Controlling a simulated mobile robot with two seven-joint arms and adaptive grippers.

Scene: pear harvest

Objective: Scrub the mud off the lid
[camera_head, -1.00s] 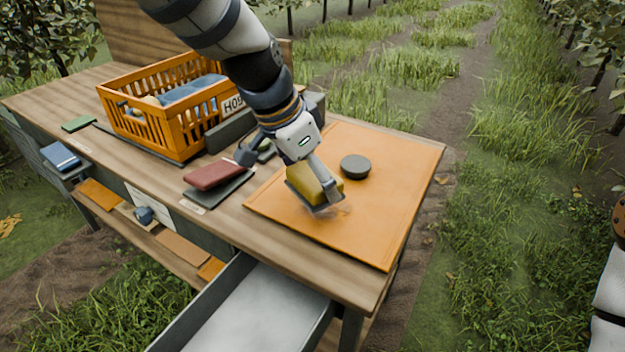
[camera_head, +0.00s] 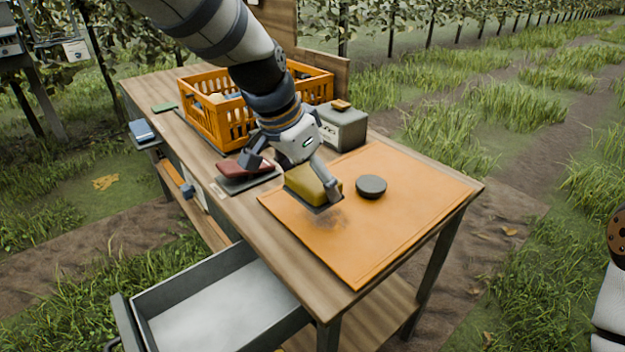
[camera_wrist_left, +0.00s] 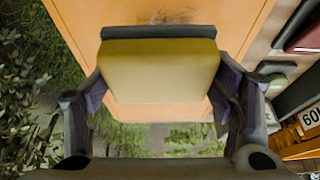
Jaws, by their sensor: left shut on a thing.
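The lid is a flat orange panel (camera_head: 405,215) lying on the wooden bench. A faint brown mud smear (camera_head: 335,222) shows on it just in front of the sponge; it also shows in the left wrist view (camera_wrist_left: 165,17). My left gripper (camera_head: 298,184) is shut on a yellow sponge (camera_head: 310,186) with a dark grey scrub face. The sponge is over the lid's left part, tilted, scrub face down; I cannot tell whether it touches the lid. In the left wrist view the sponge (camera_wrist_left: 160,72) sits between both fingers. My right gripper is out of view.
A dark round puck (camera_head: 371,186) sits on the lid right of the sponge. An orange crate (camera_head: 225,125), a grey box (camera_head: 345,132) and a dark red item (camera_head: 236,168) stand behind. An open drawer (camera_head: 215,290) juts out in front. The lid's right side is clear.

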